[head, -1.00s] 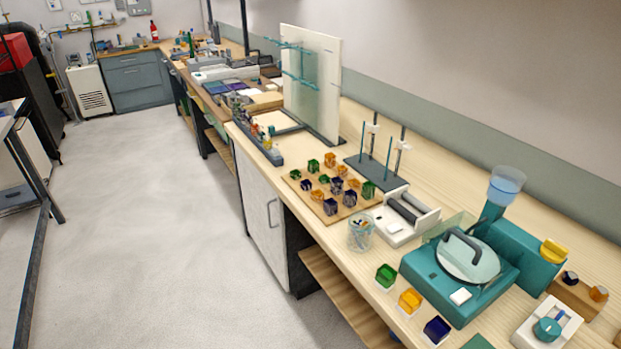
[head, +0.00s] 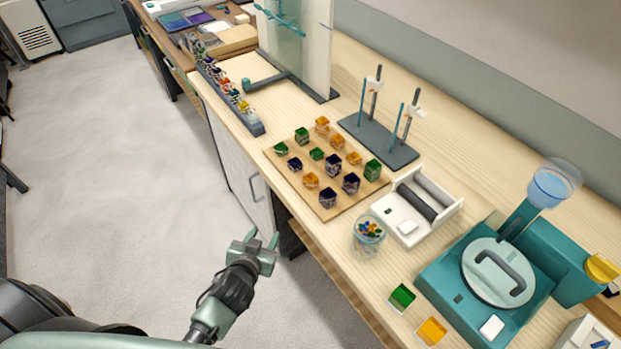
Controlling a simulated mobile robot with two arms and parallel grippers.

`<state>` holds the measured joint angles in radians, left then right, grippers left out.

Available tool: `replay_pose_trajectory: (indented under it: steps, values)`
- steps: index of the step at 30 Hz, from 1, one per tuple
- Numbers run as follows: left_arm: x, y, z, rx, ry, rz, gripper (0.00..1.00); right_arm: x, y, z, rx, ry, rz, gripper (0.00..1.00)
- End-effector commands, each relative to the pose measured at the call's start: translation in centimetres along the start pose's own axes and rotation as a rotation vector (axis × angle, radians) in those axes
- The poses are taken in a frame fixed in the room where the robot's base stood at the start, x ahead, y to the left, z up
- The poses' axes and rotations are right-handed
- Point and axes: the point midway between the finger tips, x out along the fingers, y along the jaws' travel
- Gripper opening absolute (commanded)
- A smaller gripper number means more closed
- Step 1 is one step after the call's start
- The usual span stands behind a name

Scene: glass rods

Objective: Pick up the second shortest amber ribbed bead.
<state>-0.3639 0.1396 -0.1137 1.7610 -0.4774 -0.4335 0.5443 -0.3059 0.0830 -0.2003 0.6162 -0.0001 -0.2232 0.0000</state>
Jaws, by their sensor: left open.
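Several amber beads stand among green and dark blue ones on a wooden board (head: 330,209): a back amber bead (head: 322,124), a second amber bead (head: 338,141), a right amber bead (head: 354,158) and a front amber bead (head: 311,180). The right one looks low and the back one taller. Ribbing and exact height order are too small to tell. My left gripper (head: 263,237) is open and empty, in front of the bench edge, left of and nearer than the board. My right gripper is out of view.
Right of the board are a rod stand (head: 378,142), a white roller device (head: 417,207) and a glass jar (head: 368,234). A teal machine (head: 450,281) stands at the right. A rack of small pieces (head: 229,93) lies to the left. Some bare bench surrounds the board.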

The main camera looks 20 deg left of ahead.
Motion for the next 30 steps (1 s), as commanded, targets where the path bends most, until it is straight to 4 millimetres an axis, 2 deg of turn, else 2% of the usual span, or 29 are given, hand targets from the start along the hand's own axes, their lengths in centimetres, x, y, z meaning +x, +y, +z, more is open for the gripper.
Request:
replay_pose_trajectory:
  steps: [1, 6, 9, 15, 21, 30]
  values:
    - [-0.7, -0.4, -2.5, -0.011, 0.044, -0.01, 0.43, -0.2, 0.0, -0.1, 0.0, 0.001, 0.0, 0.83]
    - [-2.5, -1.3, -10.5, -0.047, 0.231, -0.014, 0.43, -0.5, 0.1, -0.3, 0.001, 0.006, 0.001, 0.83]
    - [-2.3, -0.5, -12.6, -0.046, 0.329, 0.035, 0.43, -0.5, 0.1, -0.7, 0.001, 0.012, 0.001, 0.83]
    - [-1.5, 2.0, -14.0, -0.026, 0.444, 0.168, 0.43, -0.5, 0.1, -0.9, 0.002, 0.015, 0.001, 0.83]
    - [-1.1, 4.6, -14.0, -0.006, 0.499, 0.307, 0.43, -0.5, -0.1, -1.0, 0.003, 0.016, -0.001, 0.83]
    - [0.9, 6.4, -15.1, -0.002, 0.512, 0.356, 0.43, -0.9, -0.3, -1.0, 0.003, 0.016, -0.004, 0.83]
